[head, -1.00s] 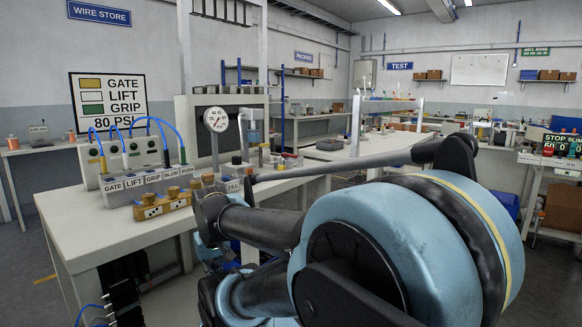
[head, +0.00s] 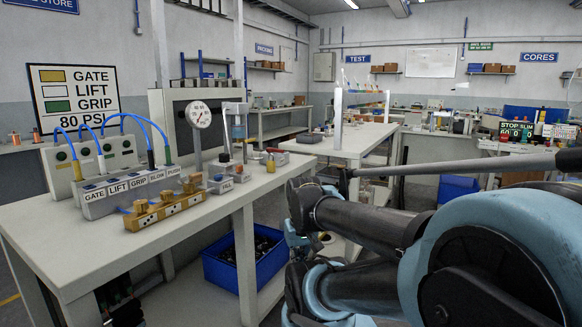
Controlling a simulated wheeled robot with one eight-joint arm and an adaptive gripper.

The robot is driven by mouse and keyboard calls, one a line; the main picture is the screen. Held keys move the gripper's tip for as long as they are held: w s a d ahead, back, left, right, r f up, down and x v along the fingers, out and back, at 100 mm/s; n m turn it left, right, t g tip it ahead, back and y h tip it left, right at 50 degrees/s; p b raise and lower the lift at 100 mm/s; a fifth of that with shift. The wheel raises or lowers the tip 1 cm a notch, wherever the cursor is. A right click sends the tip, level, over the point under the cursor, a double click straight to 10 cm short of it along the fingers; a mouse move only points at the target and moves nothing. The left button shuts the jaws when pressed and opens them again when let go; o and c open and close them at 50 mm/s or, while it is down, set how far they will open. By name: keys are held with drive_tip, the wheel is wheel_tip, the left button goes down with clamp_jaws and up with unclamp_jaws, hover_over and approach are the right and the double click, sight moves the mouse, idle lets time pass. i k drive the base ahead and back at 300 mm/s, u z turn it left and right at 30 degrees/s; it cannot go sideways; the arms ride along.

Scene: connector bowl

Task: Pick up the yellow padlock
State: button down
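I cannot make out a yellow padlock for certain in the head view. A small yellowish item (head: 270,162) stands on the near bench, right of the clear cylinder, but it is too small to identify. My arm fills the lower right and hides part of the floor and the lower room. I cannot make out my gripper's fingers in this view.
The near white bench (head: 95,245) holds a labelled valve block (head: 128,190) with blue hoses, a brass-coloured block (head: 165,208) and a pressure gauge (head: 199,115). A blue bin (head: 225,272) of dark items sits below. Another bench (head: 350,147) stands behind.

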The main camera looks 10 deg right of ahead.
sight(271, 169)
drive_tip(key=k, duration=1.1)
drive_tip(key=z, duration=0.7)
drive_tip(key=i, duration=1.75)
drive_tip(key=u, duration=0.55)
